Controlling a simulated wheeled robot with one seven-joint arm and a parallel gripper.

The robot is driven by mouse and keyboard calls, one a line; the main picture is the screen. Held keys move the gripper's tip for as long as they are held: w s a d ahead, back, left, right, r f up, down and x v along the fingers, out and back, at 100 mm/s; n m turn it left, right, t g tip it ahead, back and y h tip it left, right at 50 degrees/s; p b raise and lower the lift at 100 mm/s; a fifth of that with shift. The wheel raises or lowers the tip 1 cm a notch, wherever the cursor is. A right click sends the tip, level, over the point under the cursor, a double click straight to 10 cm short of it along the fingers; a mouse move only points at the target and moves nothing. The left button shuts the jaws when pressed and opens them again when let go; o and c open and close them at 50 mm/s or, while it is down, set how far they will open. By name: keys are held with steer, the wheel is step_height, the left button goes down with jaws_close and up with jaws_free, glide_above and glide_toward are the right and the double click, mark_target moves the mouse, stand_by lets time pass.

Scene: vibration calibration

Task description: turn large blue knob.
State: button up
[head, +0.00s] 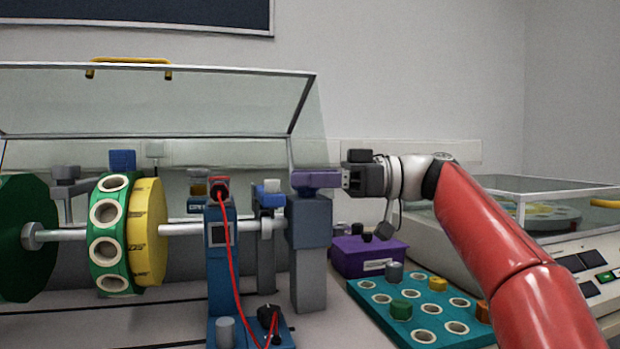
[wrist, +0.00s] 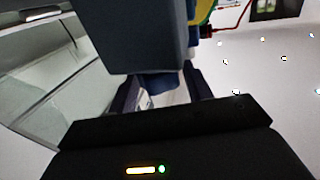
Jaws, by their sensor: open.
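A blue block-shaped knob (head: 122,160) stands behind the green ring wheel at the left.
A raised clear cover (head: 160,100) hangs above the shaft with green and yellow discs (head: 148,232). A red cable (head: 232,265) runs down the blue stand. A purple box (head: 365,258) and a teal tray (head: 380,310) with pegs lie below my arm.

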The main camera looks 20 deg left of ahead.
steer(key=v, duration=0.7)
steer(key=shift+d, duration=0.4)
steer(key=shift+w, duration=0.15)
